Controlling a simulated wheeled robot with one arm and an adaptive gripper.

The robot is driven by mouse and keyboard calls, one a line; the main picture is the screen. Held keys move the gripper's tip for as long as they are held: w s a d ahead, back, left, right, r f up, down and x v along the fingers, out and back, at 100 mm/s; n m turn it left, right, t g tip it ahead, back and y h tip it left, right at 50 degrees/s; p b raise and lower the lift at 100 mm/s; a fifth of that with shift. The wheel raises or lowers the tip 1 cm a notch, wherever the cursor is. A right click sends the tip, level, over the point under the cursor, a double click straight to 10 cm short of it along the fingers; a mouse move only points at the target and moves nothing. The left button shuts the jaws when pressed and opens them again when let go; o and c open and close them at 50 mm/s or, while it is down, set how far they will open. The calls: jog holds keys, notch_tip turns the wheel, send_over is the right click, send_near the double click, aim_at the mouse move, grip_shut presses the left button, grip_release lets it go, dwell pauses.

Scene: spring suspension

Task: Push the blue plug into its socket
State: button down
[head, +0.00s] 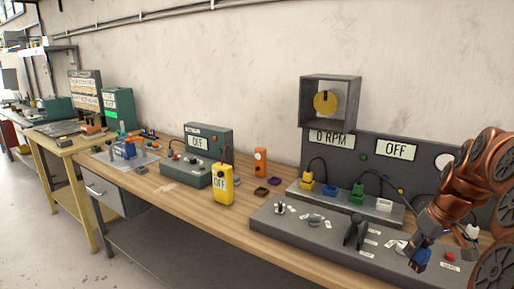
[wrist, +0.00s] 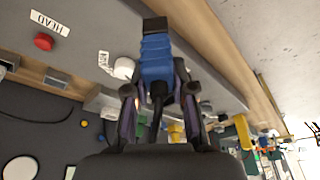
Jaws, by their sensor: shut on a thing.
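My gripper (head: 428,236) is at the right of the head view, above the right end of the grey console. It is shut on the blue plug (head: 420,259), which hangs below the fingers. In the wrist view the blue plug (wrist: 156,57) sits between the two fingers of my gripper (wrist: 158,90), its dark end pointing away from my wrist. A dark cable runs from its back towards my palm. A low blue socket (head: 331,190) sits in the grey strip, between the yellow and green connectors, well left of my gripper.
The yellow (head: 307,180), green (head: 357,194) and white (head: 384,205) connectors stand in the strip; cables arch behind. The console (head: 285,228) carries levers and a red button (wrist: 43,41). An upright panel (head: 345,150) stands behind. A yellow meter (head: 222,184) stands left on the bench.

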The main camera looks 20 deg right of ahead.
jog(key=w+a+f, duration=0.6)
jog(key=w+a, duration=0.1)
jog(key=a, duration=0.5)
jog(key=w+a+f+n, duration=0.1)
jog(key=w+a+f, duration=0.6)
jog(key=a, duration=0.5)
jog(key=w+a+f, duration=0.5)
jog(key=w+a, duration=0.3)
jog(key=a, duration=0.5)
jog(key=shift+d+r+p, duration=0.2)
jog(key=shift+r+p, duration=0.85)
jog(key=shift+r, duration=0.1)
jog(key=shift+d+r+p, duration=0.2)
jog(key=shift+r+p, duration=0.8)
jog(key=shift+r, duration=0.1)
